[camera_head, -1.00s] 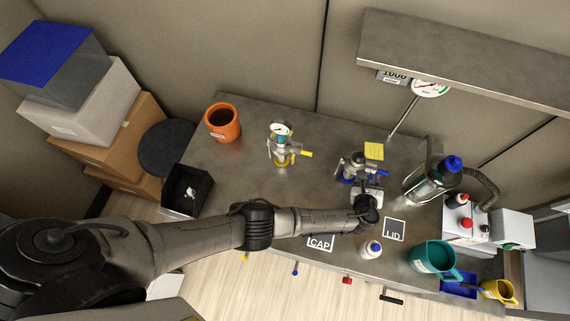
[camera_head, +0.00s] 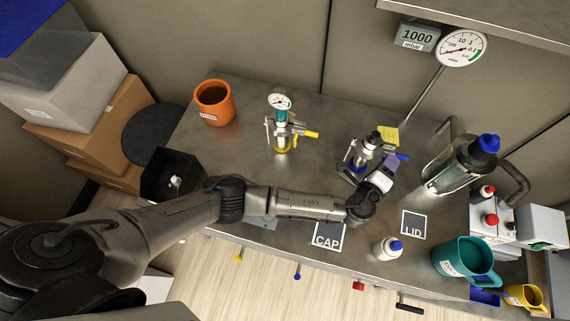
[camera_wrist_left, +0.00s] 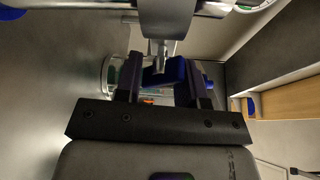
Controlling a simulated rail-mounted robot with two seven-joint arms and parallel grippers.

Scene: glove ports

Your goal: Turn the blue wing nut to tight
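The blue wing nut (camera_wrist_left: 165,75) shows in the left wrist view, on a metal screw stem, lying between the two dark fingers of my left gripper (camera_wrist_left: 163,82). The fingers are apart, with the nut close to the right-hand one; I cannot tell whether they touch. In the head view my left gripper (camera_head: 385,172) reaches the near right side of the metal fitting (camera_head: 370,147) with a blue ring at its base and a blue lever (camera_head: 402,157). The gripper hides the nut there. My right gripper is in neither view.
A similar fitting with yellow parts (camera_head: 283,130) stands to the left, beside an orange mug (camera_head: 214,103). A glass vessel with a blue cap (camera_head: 462,165) stands to the right. A small white bottle (camera_head: 388,248), CAP mat (camera_head: 328,236) and LID mat (camera_head: 413,225) lie nearer the front.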

